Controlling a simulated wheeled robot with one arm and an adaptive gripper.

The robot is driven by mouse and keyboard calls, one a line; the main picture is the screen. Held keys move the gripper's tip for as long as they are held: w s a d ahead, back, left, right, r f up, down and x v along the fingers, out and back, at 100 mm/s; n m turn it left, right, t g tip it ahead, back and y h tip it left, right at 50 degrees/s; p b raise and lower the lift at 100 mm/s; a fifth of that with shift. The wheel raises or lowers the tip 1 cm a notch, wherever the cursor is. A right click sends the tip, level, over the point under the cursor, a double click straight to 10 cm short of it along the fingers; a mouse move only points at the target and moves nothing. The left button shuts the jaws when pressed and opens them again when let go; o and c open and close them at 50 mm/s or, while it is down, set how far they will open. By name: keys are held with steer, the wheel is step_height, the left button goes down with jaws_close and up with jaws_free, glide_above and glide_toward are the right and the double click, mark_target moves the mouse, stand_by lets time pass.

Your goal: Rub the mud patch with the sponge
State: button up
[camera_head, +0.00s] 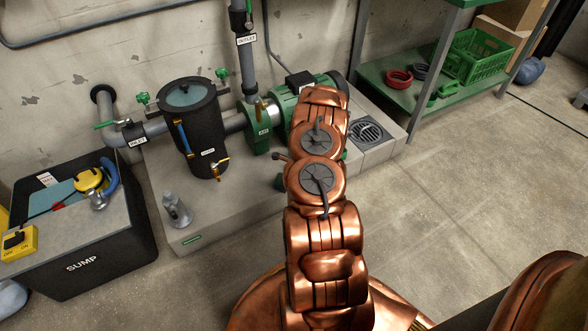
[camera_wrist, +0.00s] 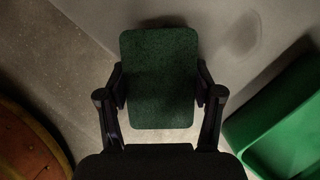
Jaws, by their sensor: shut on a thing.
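The green sponge (camera_wrist: 160,60) fills the middle of the wrist view. My gripper (camera_wrist: 160,88) is shut on it, with one finger at each side edge. The sponge is over the pale grey concrete; I cannot tell whether it touches it. A faint dark smudge, likely the mud patch (camera_wrist: 243,36), shows on the concrete up and to the right of the sponge, apart from it in the picture.
A bright green object (camera_wrist: 285,125) lies close to the right of my gripper. On the concrete plinth (camera_head: 232,205) stand a black strainer (camera_head: 190,120), a green pump (camera_head: 258,128) and a grey metal fitting (camera_head: 176,210). The floor at right (camera_head: 470,200) is clear.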

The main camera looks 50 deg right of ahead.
step_height(320, 180, up, 3)
steer(key=shift+w+d+f+p, duration=0.1)
steer(key=shift+p, duration=0.2)
steer(key=shift+w+a+r+p, duration=0.1)
steer(key=shift+a+r+p, duration=0.1)
steer(key=shift+r+p, duration=2.05)
steer(key=shift+r, duration=0.4)
